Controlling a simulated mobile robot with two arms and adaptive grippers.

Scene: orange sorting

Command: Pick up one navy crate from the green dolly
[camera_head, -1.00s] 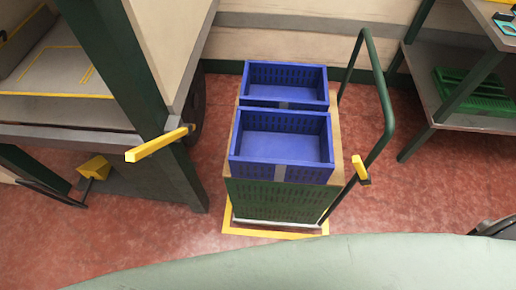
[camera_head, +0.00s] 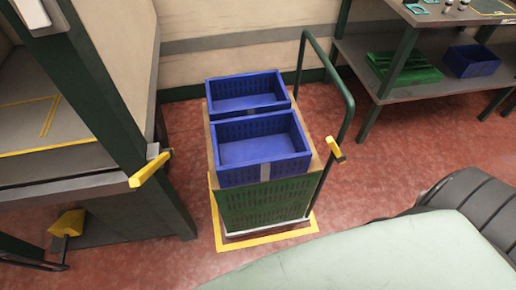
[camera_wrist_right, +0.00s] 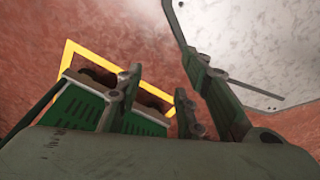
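Two navy crates stand one behind the other on the green dolly (camera_head: 262,207). The near crate (camera_head: 261,173) and the far crate (camera_head: 247,104) both look empty and upright. The dolly has a perforated green front, a tan top edge and a tall green handle at its right. In the right wrist view, perforated green panels (camera_wrist_right: 78,108) show beyond the fingers, inside a yellow outline. My right gripper (camera_wrist_right: 160,88) has its fingers apart with nothing between them, away from the navy crates. No navy crate shows in that view. My left gripper is not in view.
A yellow floor outline (camera_head: 268,240) surrounds the dolly. A dark-framed workbench (camera_head: 90,185) with yellow brackets stands close at left. At right, a grey shelf (camera_head: 440,88) holds a green crate (camera_head: 404,68) and another blue crate (camera_head: 470,61). Red floor is open between dolly and shelf.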

